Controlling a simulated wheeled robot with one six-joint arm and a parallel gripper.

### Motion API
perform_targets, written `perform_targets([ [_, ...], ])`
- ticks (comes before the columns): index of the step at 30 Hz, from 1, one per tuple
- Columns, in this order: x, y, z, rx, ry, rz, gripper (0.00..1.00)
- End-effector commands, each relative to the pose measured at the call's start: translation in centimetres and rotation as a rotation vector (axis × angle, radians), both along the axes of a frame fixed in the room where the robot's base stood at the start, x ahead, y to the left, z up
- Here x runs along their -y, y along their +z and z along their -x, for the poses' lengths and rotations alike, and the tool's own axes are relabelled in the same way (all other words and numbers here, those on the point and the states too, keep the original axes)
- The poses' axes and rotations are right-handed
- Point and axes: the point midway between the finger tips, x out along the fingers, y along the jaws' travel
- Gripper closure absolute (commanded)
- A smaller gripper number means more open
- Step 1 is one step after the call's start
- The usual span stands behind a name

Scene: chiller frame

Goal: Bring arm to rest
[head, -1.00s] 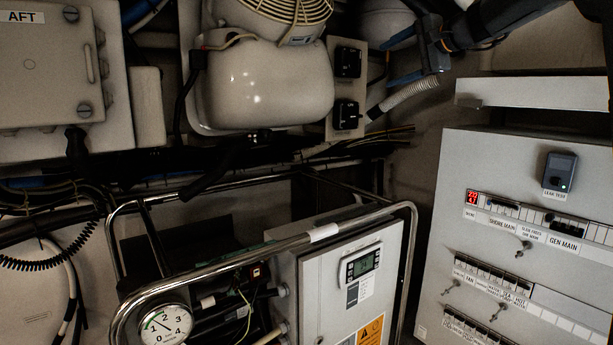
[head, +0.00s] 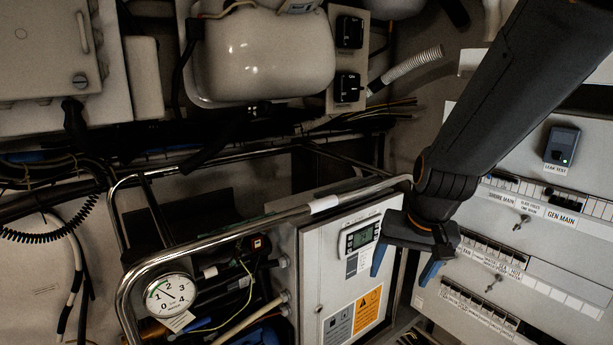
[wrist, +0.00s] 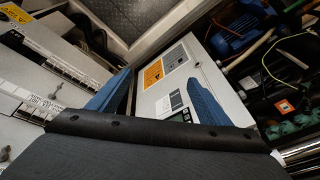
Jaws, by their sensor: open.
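My gripper (head: 404,262) hangs from my dark arm at the right of the head view, in front of the gap between the grey control box (head: 312,262) and the breaker panel (head: 540,285). Its two blue fingers are spread apart with nothing between them. In the wrist view my gripper (wrist: 155,98) shows its blue fingers apart, with the control box (wrist: 150,100) and its orange warning label beyond. I cannot tell from these views whether a finger touches the box.
A chrome tube rail (head: 240,232) runs around the control box. A pressure gauge (head: 170,296) sits at its lower left. A cream tank (head: 265,60) and black switches (head: 348,60) are above. A leak test unit (head: 562,146) is on the breaker panel.

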Motion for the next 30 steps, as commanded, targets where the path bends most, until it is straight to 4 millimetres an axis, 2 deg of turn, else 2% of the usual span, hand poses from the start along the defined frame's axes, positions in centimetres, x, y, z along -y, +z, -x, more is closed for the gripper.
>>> perform_targets([
  [1,-0.1,-1.0,1.7,-0.017,0.039,0.024,0.28],
  [8,0.0,-4.7,8.4,-0.073,0.214,0.120,0.28],
  [11,0.1,-6.3,7.8,-0.086,0.207,0.115,0.28],
  [17,0.1,-9.4,7.9,-0.124,0.209,0.110,0.28],
  [25,0.1,-14.6,8.2,-0.190,0.214,0.104,0.28],
  [30,0.1,-16.1,8.4,-0.215,0.215,0.100,0.28],
])
